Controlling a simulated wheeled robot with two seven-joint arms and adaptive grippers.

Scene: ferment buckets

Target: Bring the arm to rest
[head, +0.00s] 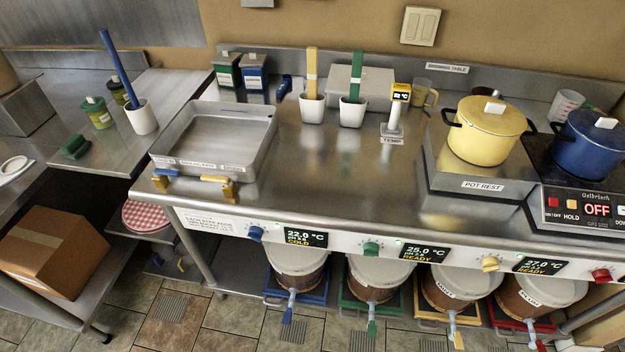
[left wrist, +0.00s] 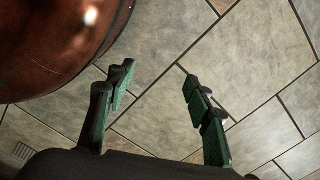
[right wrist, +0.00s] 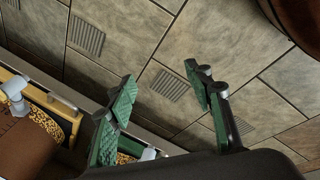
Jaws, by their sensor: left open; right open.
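My left gripper (left wrist: 160,95) is open and empty in the left wrist view, over the tiled floor. A rounded copper-brown vessel (left wrist: 55,40) is at its upper left, apart from the fingers. My right gripper (right wrist: 165,90) is open and empty in the right wrist view, also over floor tiles. At the lower left of that view are a brown bucket (right wrist: 25,145) and a yellow-edged stand (right wrist: 30,82), apart from the fingers. Neither gripper shows in the head view.
The steel brewing table (head: 310,190) carries a tray (head: 255,150), a yellow pot (head: 487,135) and a blue pot (head: 590,140). Several lidded buckets (head: 375,275) stand below it. A cardboard box (head: 50,250) is at left. The table's middle is clear.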

